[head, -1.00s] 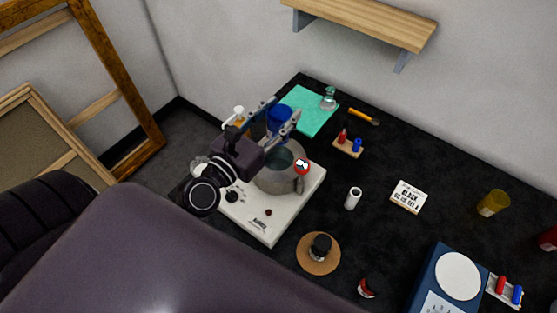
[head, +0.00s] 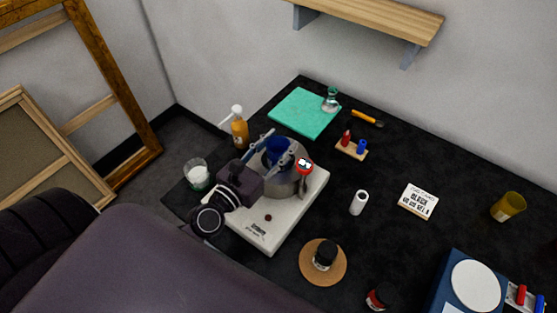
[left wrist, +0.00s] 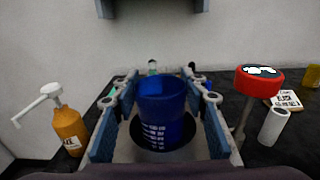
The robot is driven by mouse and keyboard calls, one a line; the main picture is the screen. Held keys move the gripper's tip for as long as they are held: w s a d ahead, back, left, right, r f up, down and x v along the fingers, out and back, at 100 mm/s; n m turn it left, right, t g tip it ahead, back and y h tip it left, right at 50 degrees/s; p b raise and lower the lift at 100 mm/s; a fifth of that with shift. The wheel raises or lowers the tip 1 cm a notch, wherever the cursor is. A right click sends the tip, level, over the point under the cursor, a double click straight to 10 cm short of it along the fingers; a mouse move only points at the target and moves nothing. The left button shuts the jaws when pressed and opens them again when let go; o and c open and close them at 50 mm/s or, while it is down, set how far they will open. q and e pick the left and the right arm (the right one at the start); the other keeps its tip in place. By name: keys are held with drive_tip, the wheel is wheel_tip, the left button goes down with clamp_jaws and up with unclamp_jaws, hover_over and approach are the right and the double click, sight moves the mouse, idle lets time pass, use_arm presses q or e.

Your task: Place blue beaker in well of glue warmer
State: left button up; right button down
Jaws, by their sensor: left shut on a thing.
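The blue beaker (head: 277,147) is upright between the fingers of my left gripper (head: 268,150), which is shut on it. In the left wrist view the blue beaker (left wrist: 163,112) shows white graduation marks, and its lower part is within the dark round opening of the well. The glue warmer (head: 262,229) is a white base with a grey metal pot (head: 290,183) on it. A thermometer with a red-rimmed dial (head: 304,167) stands at the pot's right side. I cannot tell whether the beaker touches the well's floor. My right gripper is not in view.
An orange pump bottle (head: 240,132) and a glass jar of white stuff (head: 197,176) stand left of the warmer. A teal mat (head: 303,112) lies behind. A white cylinder (head: 358,203) and a cork coaster with a dark jar (head: 309,271) are to the right.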

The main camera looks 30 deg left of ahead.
sight(272, 163)
use_arm(q)
wheel_tip(272, 163, down, 3)
drive_tip(key=shift+f+b, duration=0.1)
drive_tip(key=shift+b, duration=0.65)
drive_tip(key=shift+f, duration=0.4)
drive_tip(key=shift+f, duration=0.15)
drive_tip(key=o, duration=1.2)
